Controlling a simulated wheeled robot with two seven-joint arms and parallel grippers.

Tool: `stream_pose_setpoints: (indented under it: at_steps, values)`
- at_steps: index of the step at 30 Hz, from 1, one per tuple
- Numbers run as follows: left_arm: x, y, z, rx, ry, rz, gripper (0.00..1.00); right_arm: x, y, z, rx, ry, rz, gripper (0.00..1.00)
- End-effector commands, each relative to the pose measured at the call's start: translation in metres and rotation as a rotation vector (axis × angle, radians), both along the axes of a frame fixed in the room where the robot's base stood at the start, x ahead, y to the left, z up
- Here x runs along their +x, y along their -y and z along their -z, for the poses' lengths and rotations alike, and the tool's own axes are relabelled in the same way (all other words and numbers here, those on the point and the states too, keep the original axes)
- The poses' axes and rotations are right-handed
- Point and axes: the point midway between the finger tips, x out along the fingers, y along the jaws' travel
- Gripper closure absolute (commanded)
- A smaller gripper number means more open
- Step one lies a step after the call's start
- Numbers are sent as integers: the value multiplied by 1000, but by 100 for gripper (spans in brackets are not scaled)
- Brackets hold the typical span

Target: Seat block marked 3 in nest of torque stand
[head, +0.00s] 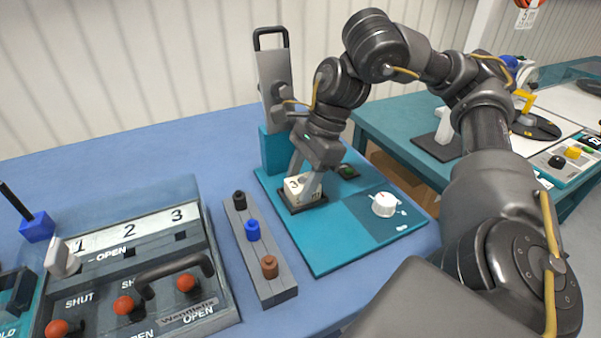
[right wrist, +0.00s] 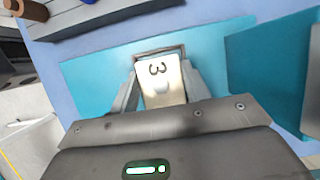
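The cream block marked 3 (head: 301,188) is at the dark square nest (head: 323,203) on the teal torque stand (head: 330,255). In the right wrist view the block (right wrist: 163,92) shows its 3 between the two fingers, with the nest's rim (right wrist: 157,52) around its far end. My right gripper (head: 306,183) has its fingers on both sides of the block, and they appear to touch it. Whether the block sits fully down in the nest is hard to tell. My left gripper is not in view.
A grey rack with black, blue and brown pegs (head: 258,250) stands left of the stand. A panel with red-knobbed levers (head: 130,280) is at the lower left. The stand has a white knob (head: 384,205) and a tall grey column (head: 275,85).

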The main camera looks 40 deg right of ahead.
Motion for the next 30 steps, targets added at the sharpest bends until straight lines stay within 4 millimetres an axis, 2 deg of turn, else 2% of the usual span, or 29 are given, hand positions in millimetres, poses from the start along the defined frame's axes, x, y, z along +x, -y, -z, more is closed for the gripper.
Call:
stream_pose_setpoints:
  at_steps: [1,5,15,20,24,30]
  values:
    - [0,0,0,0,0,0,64,0,0,0,0,0,0,47]
    - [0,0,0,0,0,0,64,0,0,0,0,0,0,30]
    - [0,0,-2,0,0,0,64,0,1,-4,0,1,1,29]
    - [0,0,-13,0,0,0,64,-2,9,-28,1,4,2,29]
    - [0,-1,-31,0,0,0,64,-5,19,-56,2,5,3,29]
    - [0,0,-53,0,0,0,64,-9,31,-86,1,3,2,29]
